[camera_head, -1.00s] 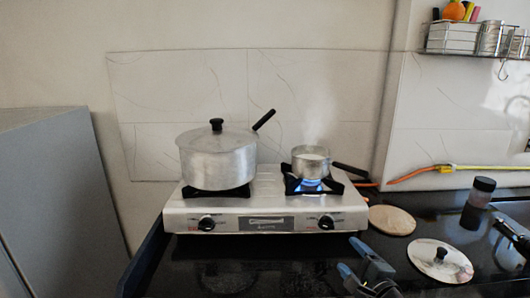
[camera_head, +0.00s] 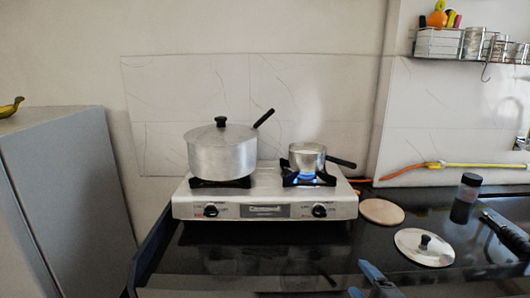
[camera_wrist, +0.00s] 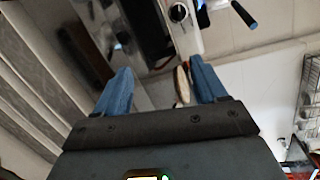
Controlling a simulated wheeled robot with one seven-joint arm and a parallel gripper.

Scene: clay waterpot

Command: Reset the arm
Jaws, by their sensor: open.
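My gripper (camera_head: 364,282) shows at the bottom edge of the head view, low in front of the counter. In the wrist view its two blue fingers (camera_wrist: 160,64) are spread apart with nothing held between them. Most of my arm is outside the head view. A small metal pot (camera_head: 307,157) stands on the right burner over a blue flame, its dark handle pointing right. A large lidded pot (camera_head: 222,152) stands on the left burner. Both are well apart from my gripper.
The two-burner stove (camera_head: 265,206) sits on a black counter (camera_head: 250,262). A grey cabinet (camera_head: 68,190) stands at left. A rack (camera_head: 438,43) hangs upper right.

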